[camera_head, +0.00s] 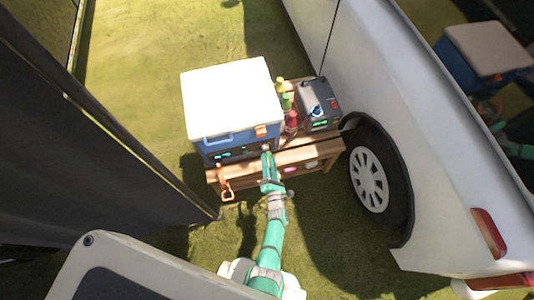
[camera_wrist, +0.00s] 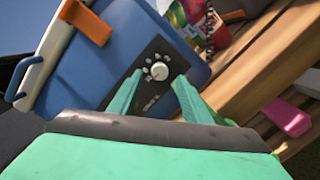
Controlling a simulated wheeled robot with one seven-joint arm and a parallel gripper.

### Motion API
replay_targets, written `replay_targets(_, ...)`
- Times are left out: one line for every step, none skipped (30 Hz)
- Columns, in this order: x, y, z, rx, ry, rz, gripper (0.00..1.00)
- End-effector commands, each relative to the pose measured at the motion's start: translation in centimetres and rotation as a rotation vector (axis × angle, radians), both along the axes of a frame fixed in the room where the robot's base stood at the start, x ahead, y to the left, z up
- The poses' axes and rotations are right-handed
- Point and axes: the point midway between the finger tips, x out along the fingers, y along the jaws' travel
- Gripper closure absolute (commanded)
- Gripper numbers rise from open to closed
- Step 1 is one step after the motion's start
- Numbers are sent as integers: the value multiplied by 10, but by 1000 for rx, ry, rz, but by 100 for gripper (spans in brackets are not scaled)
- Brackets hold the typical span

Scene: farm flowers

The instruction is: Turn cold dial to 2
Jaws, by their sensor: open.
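The cold dial (camera_wrist: 159,71) is a small round white knob on a dark panel on the front of a blue cooler box (camera_wrist: 95,50). White marks surround the knob, too small to read. In the head view the cooler (camera_head: 227,141) has a white lid and stands on a wooden bench. My gripper (camera_wrist: 155,85) is open in the wrist view, its two green fingers pointing at the panel, one on each side below the dial. Whether a finger touches the panel cannot be told. In the head view my gripper (camera_head: 268,160) is at the cooler's front, and the dial is hidden there.
The wooden bench (camera_head: 310,152) also holds several bottles (camera_head: 289,110) and a dark box with a green display (camera_head: 318,104). A white van (camera_head: 370,60) stands close on the right, a dark panel (camera_head: 70,150) on the left. A pink object (camera_wrist: 288,117) is low on the bench.

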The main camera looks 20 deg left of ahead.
Motion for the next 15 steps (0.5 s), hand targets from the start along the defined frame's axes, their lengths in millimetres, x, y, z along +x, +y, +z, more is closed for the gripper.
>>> replay_targets(8, 5, 1, 0, 0, 3, 56)
replay_targets(12, 7, 0, 1, 0, 4, 56)
replay_targets(17, 10, 1, -1, -1, 3, 56)
replay_targets(20, 11, 0, 0, 0, 2, 56)
replay_targets(23, 13, 0, 0, 1, 3, 56)
replay_targets(27, 15, 0, 1, 0, 1, 56)
replay_targets(28, 16, 0, 1, 1, 2, 56)
replay_targets(30, 17, 0, -1, 1, 2, 56)
replay_targets(33, 18, 0, 0, 0, 2, 56)
replay_targets(34, 19, 0, 1, 1, 1, 56)
replay_targets(35, 20, 0, 0, 1, 2, 56)
replay_targets(36, 20, 0, 0, 1, 2, 56)
replay_targets(37, 21, 0, 0, 1, 2, 56)
replay_targets(37, 21, 0, 0, 2, 1, 56)
replay_targets(38, 21, 0, 0, 2, 0, 56)
